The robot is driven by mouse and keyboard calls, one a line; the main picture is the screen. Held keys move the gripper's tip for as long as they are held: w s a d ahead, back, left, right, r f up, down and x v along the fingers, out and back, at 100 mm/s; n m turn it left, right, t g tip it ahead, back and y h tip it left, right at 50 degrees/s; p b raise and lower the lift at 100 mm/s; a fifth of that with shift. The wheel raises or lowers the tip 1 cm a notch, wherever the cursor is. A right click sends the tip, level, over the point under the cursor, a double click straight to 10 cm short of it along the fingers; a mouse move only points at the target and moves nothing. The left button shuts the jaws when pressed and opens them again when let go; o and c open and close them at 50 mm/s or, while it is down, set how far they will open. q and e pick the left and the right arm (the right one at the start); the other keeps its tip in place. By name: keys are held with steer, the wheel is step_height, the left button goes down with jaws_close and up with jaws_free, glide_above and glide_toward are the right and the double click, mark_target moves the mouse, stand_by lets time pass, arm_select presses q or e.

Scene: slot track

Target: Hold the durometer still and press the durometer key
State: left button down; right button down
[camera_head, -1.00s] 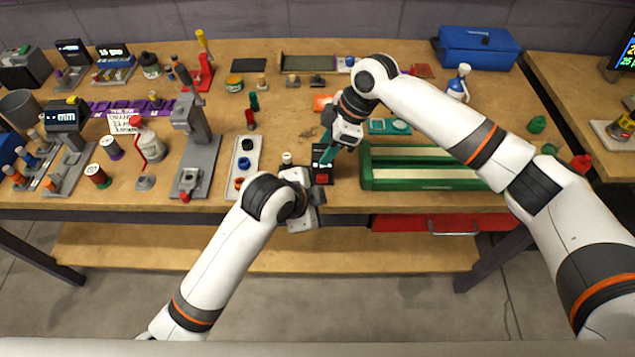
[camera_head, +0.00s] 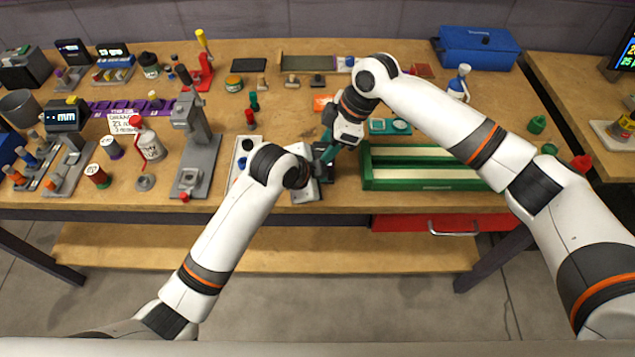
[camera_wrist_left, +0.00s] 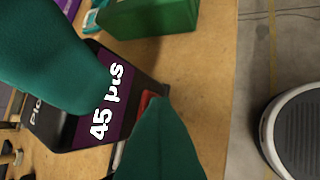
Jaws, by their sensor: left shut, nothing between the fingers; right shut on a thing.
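The durometer (camera_head: 327,180) is a small dark device near the front edge of the table, mostly hidden behind my grippers. In the left wrist view its display (camera_wrist_left: 110,98) reads "45 pts". My right gripper (camera_head: 328,153) is shut on the durometer from behind; a teal finger, seemingly its own, covers the upper left of the wrist view. My left gripper (camera_head: 318,168) is shut and empty, at the front of the durometer. In the wrist view its teal tip (camera_wrist_left: 158,104) is at the red key (camera_wrist_left: 146,101), which is mostly covered; contact cannot be told.
A green tray (camera_head: 430,184) stands just right of the durometer. A pale strip with rings (camera_head: 240,160) lies to the left, partly behind my left arm. A grey stand (camera_head: 197,150) is farther left. A red drawer (camera_head: 400,222) is below the table edge.

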arm_select(q)
steer(key=shift+w+a, duration=0.15)
arm_select(e)
steer(key=shift+s+a+f, duration=0.1)
steer(key=shift+s, duration=0.15)
arm_select(q)
steer(key=shift+s, duration=0.5)
steer(key=s+a+r, duration=0.3)
steer(key=s+r, duration=0.5)
steer(key=shift+a, duration=0.3)
arm_select(e)
steer(key=c, duration=0.7)
jaws_free()
steer(key=shift+w, duration=0.15)
arm_select(q)
steer(key=shift+f, duration=0.1)
arm_select(e)
steer(key=shift+o, duration=0.2)
